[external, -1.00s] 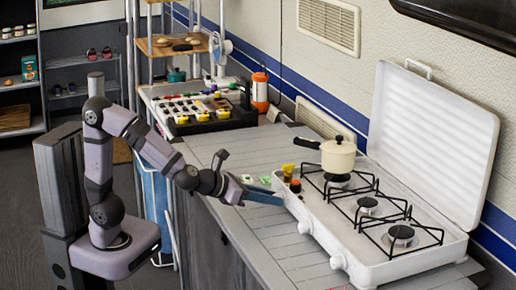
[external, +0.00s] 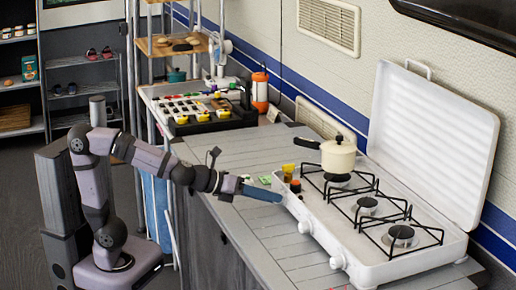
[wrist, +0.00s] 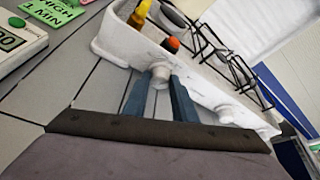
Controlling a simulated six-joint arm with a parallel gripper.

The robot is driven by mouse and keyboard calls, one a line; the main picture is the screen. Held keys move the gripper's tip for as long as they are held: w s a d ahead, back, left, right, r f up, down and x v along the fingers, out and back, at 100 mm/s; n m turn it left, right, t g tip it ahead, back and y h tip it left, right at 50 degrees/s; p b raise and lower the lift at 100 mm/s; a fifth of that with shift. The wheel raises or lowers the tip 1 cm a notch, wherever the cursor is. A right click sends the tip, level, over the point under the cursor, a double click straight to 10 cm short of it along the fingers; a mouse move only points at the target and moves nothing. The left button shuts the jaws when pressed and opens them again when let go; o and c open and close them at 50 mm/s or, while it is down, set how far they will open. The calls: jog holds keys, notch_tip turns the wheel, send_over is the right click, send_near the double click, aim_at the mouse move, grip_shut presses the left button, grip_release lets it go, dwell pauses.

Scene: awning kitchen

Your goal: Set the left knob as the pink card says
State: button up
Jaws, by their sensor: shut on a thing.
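The white stove (external: 362,262) has a row of knobs on its front. In the wrist view my gripper (wrist: 160,84) has its two blue fingers on either side of the left knob (wrist: 160,70), shut on it. In the external view my gripper (external: 281,197) reaches the stove's left front end and hides that knob. The middle knob (external: 305,227) and right knob (external: 337,262) are free. A green card (wrist: 50,11) reading "HIGH 1 MIN" lies on the counter.
A timer (wrist: 12,46) lies by the green card. A yellow bottle (external: 288,170) and a small red-topped container (external: 295,186) stand on the stove's left end. A cream pot (external: 338,156) sits on the far burner. The grey counter (external: 235,150) behind my gripper is mostly clear.

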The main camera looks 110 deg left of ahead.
jog(key=o, duration=1)
jog(key=shift+o, duration=0.2)
notch_tip(320, 180, up, 10)
jog(key=p, duration=0.9)
jog(key=shift+p, duration=0.4)
